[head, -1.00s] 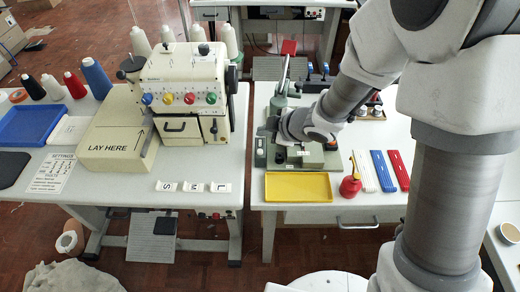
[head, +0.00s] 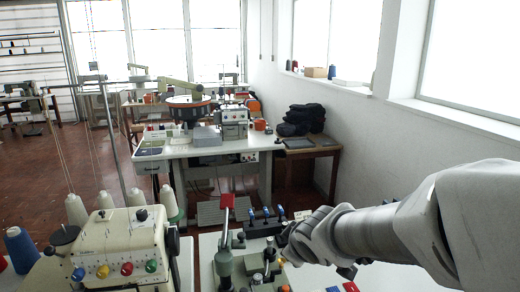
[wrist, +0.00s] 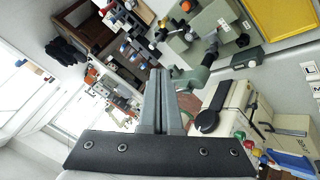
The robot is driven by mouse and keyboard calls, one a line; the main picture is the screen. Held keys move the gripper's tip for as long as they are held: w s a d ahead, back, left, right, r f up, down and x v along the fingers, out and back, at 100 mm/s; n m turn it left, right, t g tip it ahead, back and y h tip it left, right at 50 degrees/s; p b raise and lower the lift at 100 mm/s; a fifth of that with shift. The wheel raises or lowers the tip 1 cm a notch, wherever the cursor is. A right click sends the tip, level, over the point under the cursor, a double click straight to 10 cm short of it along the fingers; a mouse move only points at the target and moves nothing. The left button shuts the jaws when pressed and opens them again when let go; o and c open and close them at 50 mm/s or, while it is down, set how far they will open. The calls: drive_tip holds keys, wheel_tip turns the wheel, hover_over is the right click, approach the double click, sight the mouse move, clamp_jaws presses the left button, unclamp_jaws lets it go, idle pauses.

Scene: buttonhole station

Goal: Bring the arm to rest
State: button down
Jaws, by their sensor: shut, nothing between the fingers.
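In the wrist view my gripper (wrist: 160,74) has its two grey fingers pressed together, with nothing held between them. In the head view my arm (head: 375,232) comes in from the right and its hand end is by the green machine (head: 225,265); the fingers cannot be made out there. The wrist view is turned on its side; the green machine's base (wrist: 208,25) lies beyond the fingertips, to the upper right. I cannot tell the exact gap, but no touch shows.
The cream machine with coloured knobs (head: 122,245) stands left of the green machine and shows in the wrist view (wrist: 240,103). A yellow tray (wrist: 285,18) lies near the green base. Blue-topped tools (head: 266,213) stand behind the hand. A white wall (head: 400,140) is at the right.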

drive_tip(key=s+d+r+m+g, duration=0.1)
drive_tip(key=s+d+r+m, duration=0.1)
drive_tip(key=s, duration=0.4)
drive_tip(key=s+d+r+m+g, duration=0.1)
drive_tip(key=s+d+r+m, duration=0.1)
drive_tip(key=s+m, duration=0.2)
drive_tip(key=s+d+r+m+g+h, duration=0.1)
drive_tip(key=s+d+r+m, duration=0.1)
drive_tip(key=s, duration=0.7)
drive_tip(key=shift+s+d+r+m+p, duration=0.3)
drive_tip(key=shift+d+m+p, duration=0.15)
drive_tip(key=shift+m, duration=0.45)
drive_tip(key=shift+d, duration=0.2)
